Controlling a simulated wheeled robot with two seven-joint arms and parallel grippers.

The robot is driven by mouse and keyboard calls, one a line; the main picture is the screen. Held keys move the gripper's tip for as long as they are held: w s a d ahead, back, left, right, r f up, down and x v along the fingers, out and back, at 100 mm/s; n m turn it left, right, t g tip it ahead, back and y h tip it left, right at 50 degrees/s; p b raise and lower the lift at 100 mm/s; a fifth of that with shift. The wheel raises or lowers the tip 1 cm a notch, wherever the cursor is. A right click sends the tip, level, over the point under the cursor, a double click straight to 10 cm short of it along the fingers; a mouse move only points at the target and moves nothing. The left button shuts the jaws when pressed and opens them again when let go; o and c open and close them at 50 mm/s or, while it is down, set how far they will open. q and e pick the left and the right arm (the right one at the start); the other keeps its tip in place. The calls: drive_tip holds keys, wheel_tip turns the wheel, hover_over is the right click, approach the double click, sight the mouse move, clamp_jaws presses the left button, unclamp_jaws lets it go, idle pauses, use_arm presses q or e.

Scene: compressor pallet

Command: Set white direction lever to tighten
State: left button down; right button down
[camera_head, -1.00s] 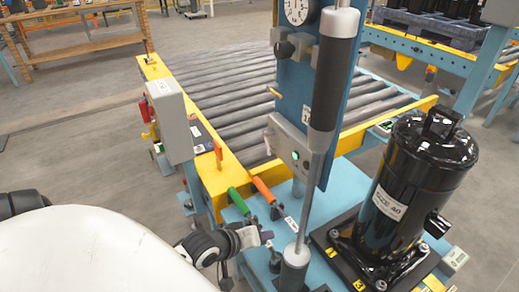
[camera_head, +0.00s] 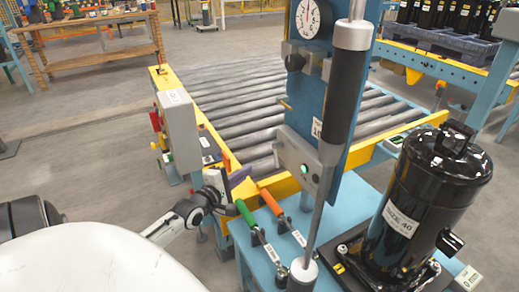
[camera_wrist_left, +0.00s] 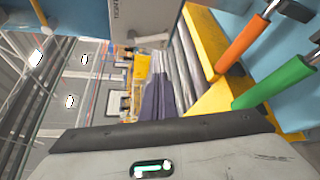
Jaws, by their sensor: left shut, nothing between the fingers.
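My left gripper (camera_head: 240,178) is shut and empty, just up and left of the green handle, by the yellow conveyor end. My right gripper is out of view.
A blue upright panel bears a gauge (camera_head: 312,18) and a grey box with a green light (camera_head: 300,160). A dark-gripped post (camera_head: 341,92) stands before it. A black compressor (camera_head: 420,195) stands right. A grey control box (camera_head: 178,130) stands left, by the roller conveyor (camera_head: 245,98).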

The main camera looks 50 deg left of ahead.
use_arm(q)
drive_tip(key=b+x, duration=0.3)
drive_tip(key=x, duration=0.7)
drive_tip(key=d, duration=0.1)
drive_tip(key=d+r+p, duration=0.1)
drive_tip(key=d, duration=0.2)
drive_tip(key=shift+s+r+p, duration=0.2)
drive_tip(key=shift+s+p, duration=0.15)
